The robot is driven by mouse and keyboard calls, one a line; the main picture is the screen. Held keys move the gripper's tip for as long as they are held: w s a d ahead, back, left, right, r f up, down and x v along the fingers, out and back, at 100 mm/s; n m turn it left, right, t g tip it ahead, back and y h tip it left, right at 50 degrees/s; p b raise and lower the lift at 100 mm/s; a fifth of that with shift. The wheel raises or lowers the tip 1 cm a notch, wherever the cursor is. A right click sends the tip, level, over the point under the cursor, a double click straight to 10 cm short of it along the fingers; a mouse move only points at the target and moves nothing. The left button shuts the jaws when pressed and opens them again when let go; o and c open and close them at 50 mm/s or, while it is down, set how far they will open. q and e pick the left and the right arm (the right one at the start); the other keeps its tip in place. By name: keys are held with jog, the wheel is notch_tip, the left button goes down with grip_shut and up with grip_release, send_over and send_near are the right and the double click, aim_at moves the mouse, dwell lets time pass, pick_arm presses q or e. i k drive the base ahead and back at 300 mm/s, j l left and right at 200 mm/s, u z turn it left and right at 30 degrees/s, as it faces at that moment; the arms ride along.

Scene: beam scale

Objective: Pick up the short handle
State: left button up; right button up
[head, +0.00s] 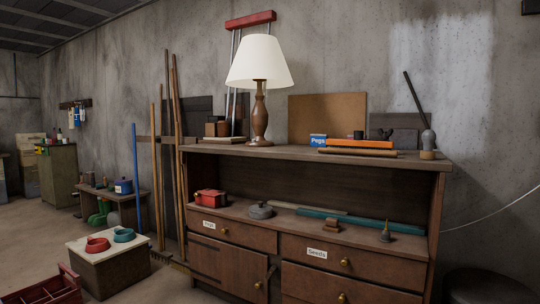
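Neither of my grippers is in view. Several long handles lean upright against the back wall left of the wooden cabinet. A blue handle (136,180) stands leftmost and its top is the lowest of them. Wooden handles stand to its right: a thin one (154,175) and taller ones (177,150). A short dark rod (413,95) tilts above a grey rounded piece on the cabinet's top at the right. I cannot tell which of these is the short handle.
The wooden cabinet (232,256) fills the middle and right, with a lamp (258,65) on top. A low box (108,272) bears a red bowl (97,245) and a teal bowl (123,235). A red crate (55,290) is at lower left.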

aim_at(362, 152)
jog(key=l+z, duration=0.15)
jog(key=z, duration=0.5)
jog(key=i+u, duration=0.15)
jog(key=i, duration=0.6)
jog(key=i+u, duration=0.15)
jog(key=i, duration=0.6)
